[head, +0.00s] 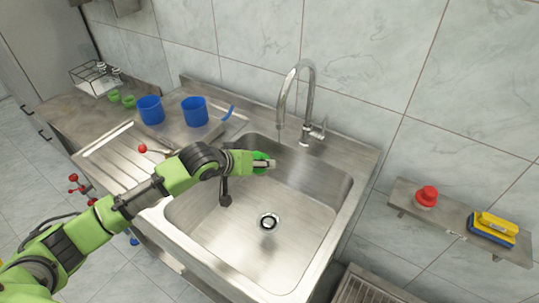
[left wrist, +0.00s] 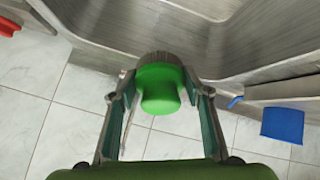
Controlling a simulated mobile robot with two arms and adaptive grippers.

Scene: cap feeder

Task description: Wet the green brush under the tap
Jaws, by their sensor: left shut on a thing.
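The green brush (left wrist: 160,84) has a round green body and dark bristles that point away from me. My left gripper (left wrist: 157,78) is shut on its body, with one finger on each side. In the head view my left gripper (head: 266,163) is over the back left part of the sink basin (head: 230,240), and only a little of the green brush (head: 261,155) shows. The chrome tap (head: 309,95) stands behind the basin. Its spout ends a little above and to the right of the gripper. I cannot make out a water stream. My right gripper is not in view.
Two blue mugs (head: 194,111) (head: 150,110) and a blue-handled item (head: 228,113) are on the left drainboard. A wall shelf (head: 408,197) at right holds a red-topped item (head: 427,195) and a yellow and blue sponge (head: 494,227). The basin around the drain (head: 269,221) is clear.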

